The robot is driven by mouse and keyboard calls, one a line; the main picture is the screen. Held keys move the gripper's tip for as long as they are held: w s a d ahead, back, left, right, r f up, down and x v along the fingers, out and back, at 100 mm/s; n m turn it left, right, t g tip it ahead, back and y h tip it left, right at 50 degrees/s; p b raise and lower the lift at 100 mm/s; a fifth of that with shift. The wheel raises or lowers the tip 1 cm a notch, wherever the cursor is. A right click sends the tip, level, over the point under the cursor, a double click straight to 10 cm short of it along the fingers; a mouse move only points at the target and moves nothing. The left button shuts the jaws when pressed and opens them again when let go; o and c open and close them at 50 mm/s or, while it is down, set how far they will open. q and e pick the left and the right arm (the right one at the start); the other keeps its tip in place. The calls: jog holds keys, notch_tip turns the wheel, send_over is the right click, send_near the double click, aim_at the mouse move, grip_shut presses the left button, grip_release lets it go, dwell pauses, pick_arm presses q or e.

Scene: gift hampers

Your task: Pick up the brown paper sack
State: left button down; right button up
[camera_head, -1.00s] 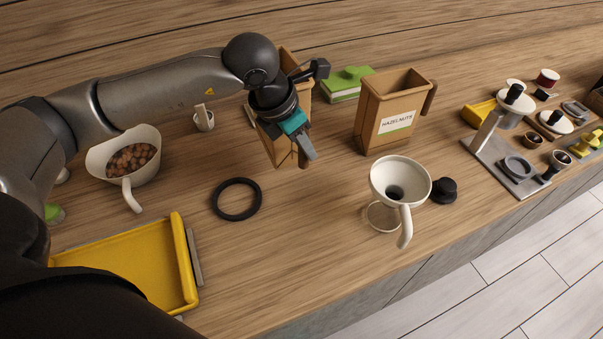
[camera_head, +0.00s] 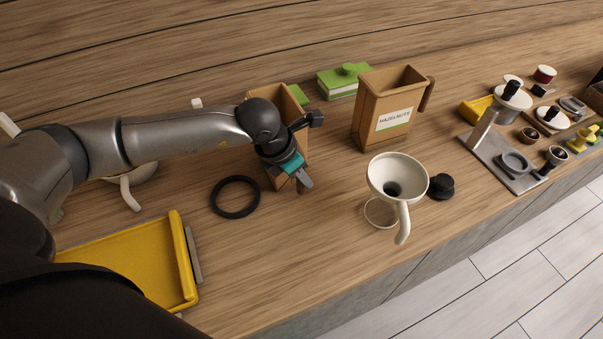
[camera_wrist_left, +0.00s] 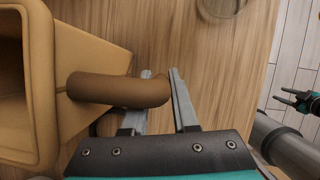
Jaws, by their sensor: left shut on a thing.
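The brown paper sack (camera_head: 277,98) stands open-topped left of the middle in the head view, partly hidden behind my left arm. In the wrist view its tan wall (camera_wrist_left: 62,75) and open mouth fill the left side. Its brown handle (camera_wrist_left: 110,88) reaches between the fingers. My left gripper (camera_head: 304,183) is shut on this handle, with the fingers (camera_wrist_left: 163,90) on either side of it. I cannot tell whether the sack's base touches the counter. A small teal and black gripper (camera_wrist_left: 300,101), seemingly my right, shows at the wrist view's right edge, too small to read.
A second sack labelled hazelnuts (camera_head: 390,115) stands to the right. A black ring (camera_head: 214,198) lies just left of the held sack. A white funnel (camera_head: 397,168) on a stand is front right, a yellow tray (camera_head: 186,265) front left. A green box (camera_head: 343,82) is behind.

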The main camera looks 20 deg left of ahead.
pick_arm(q)
jog(key=shift+f, duration=0.15)
jog(key=c, duration=0.7)
grip_release()
